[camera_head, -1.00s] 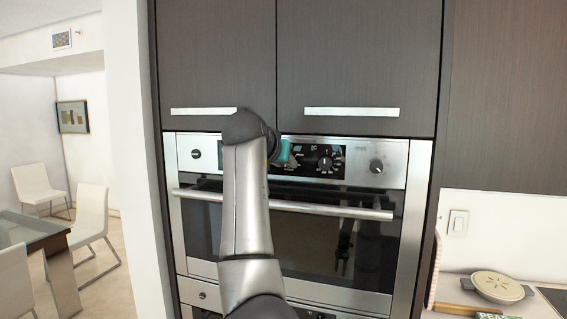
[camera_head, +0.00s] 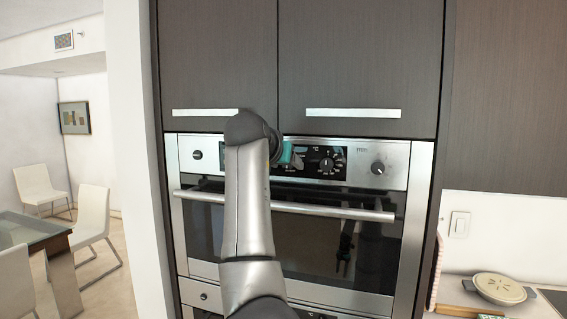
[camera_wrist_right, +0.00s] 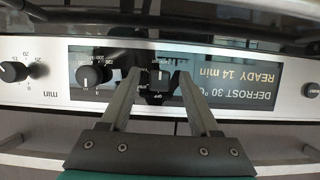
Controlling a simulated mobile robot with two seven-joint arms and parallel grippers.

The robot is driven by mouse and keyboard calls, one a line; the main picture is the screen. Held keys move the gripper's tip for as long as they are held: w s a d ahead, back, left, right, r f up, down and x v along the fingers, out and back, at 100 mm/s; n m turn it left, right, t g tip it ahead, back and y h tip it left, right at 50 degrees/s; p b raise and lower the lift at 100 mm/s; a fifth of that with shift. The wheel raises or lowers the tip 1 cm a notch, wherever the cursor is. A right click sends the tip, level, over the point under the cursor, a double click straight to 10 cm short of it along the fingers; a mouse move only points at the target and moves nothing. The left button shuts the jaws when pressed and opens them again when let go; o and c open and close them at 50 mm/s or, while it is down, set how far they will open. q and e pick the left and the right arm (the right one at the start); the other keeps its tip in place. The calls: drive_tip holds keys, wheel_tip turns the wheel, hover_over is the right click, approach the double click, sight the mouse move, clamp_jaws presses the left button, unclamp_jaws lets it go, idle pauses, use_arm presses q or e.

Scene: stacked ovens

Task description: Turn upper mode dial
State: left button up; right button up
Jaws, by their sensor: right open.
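The upper mode dial (camera_wrist_right: 159,80) is a black knob on the dark panel of the upper oven, with "OFF" lettering beside it. It shows in the right wrist view, which sees the panel upside down. My right gripper (camera_wrist_right: 157,75) is open, with one fingertip on each side of this dial. I cannot tell whether the fingers touch it. In the head view my right gripper (camera_head: 286,154) is a teal part at the panel, and it and my arm hide the mode dial. My left gripper is not in view.
The temperature dial (camera_head: 326,163) and the minute dial (camera_head: 377,168) sit to the right on the panel. The oven door handle (camera_head: 335,211) runs below it. Cabinet handles (camera_head: 353,113) are above. A lidded dish (camera_head: 499,288) stands on the counter at right.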

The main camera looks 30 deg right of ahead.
drive_tip(key=b+v, duration=0.3)
drive_tip(key=v, duration=1.2)
drive_tip(key=shift+s, duration=0.1)
